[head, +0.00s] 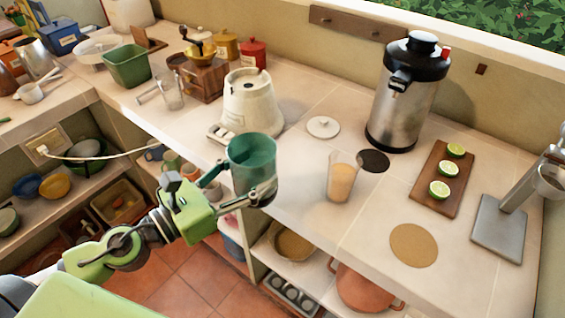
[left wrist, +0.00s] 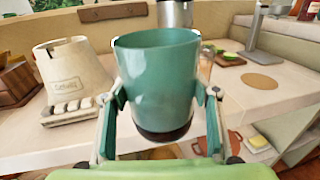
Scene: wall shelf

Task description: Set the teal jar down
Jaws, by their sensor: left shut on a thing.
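The teal jar (head: 252,162) is an open-topped, slightly see-through cup with a dark base. My left gripper (head: 238,190) is shut on it, one finger on each side, and holds it upright near the counter's front edge, in front of the cream blender base (head: 250,103). In the left wrist view the teal jar (left wrist: 158,85) fills the middle, between the fingers of my left gripper (left wrist: 160,115). The blender base (left wrist: 74,75) stands to its left there, apart from it. My right gripper is not in view.
A glass of orange drink (head: 341,178) stands right of the jar. A white lid (head: 323,127), dark coaster (head: 373,161) and cork mat (head: 413,245) lie on the counter (head: 310,235). A steel urn (head: 406,95) and a board (head: 437,178) with lime halves are farther right.

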